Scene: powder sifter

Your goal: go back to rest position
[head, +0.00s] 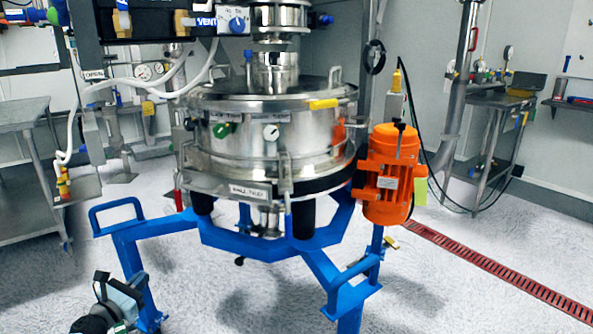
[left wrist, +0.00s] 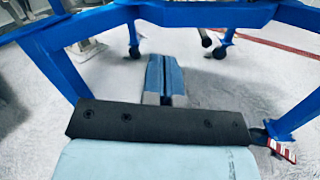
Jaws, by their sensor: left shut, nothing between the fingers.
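The powder sifter is a round steel vessel (head: 262,155) on a blue frame (head: 262,241), in the middle of the head view. My left gripper (head: 133,284) is low at the left in the head view, beside the frame's front left leg. In the left wrist view its two blue-grey fingers (left wrist: 164,78) are together with nothing between them. They point toward the open floor under the blue frame. Whether the gripper touches the leg cannot be told. My right gripper is in neither view.
An orange motor (head: 392,175) hangs on the sifter's right side. A steel table (head: 25,115) stands at the left and a cart (head: 495,100) at the back right. A red floor grate (head: 490,268) runs along the right. The front right floor is clear.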

